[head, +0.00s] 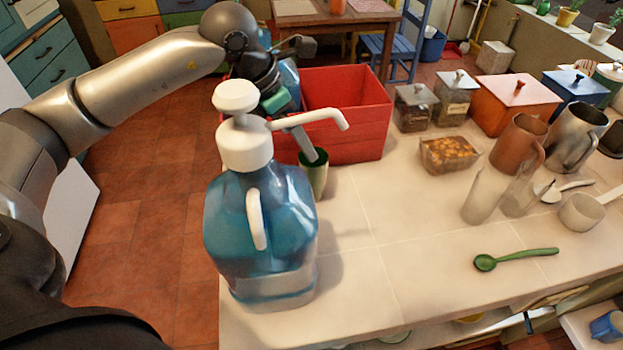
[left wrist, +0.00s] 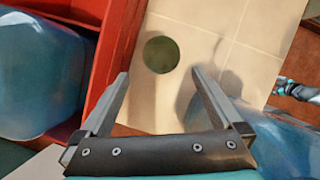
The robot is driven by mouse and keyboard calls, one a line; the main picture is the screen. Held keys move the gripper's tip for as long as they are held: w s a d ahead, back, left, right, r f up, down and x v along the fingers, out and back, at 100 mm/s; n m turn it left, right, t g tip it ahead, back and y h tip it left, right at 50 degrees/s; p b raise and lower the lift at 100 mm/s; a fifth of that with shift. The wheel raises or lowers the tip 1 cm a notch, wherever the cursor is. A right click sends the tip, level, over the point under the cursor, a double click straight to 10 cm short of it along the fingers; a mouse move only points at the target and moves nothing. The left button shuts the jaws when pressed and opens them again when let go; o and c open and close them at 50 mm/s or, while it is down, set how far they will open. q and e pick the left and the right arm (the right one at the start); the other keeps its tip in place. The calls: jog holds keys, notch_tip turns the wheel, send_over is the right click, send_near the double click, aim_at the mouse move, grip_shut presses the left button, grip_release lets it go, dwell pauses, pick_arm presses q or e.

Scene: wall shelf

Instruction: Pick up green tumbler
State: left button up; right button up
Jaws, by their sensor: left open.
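The green tumbler (head: 316,178) stands upright on the pale tiled counter, behind the blue pump bottle and next to the red box. In the left wrist view, the tumbler (left wrist: 161,54) shows from above as a dark green circle between and just beyond the fingertips. My left gripper (head: 309,150) reaches down at the tumbler's rim. One finger overlaps the rim in the head view; whether it touches cannot be told. My left gripper (left wrist: 161,74) is open, with nothing between its fingers. The pump bottle partly hides it in the head view. My right gripper is not in view.
The blue pump bottle (head: 262,235) stands close in front, its white spout crossing before my gripper. The red box (head: 350,115) is close behind the tumbler. A green spoon (head: 515,257), clear glasses (head: 484,195) and canisters (head: 455,98) are further right. The counter's middle is clear.

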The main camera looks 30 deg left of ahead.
aim_at(313, 176)
pick_arm(q)
jog(key=x, duration=1)
jog(key=shift+s+d, duration=0.1)
jog(key=shift+d, duration=0.05)
jog(key=shift+f, duration=0.3)
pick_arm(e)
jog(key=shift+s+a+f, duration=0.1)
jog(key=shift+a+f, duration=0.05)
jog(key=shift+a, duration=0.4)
pick_arm(q)
jog(key=shift+c, duration=0.2)
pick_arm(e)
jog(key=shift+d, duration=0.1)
pick_arm(q)
jog(key=shift+c, duration=0.7)
jog(key=shift+r, duration=0.1)
jog(key=c, duration=1.3)
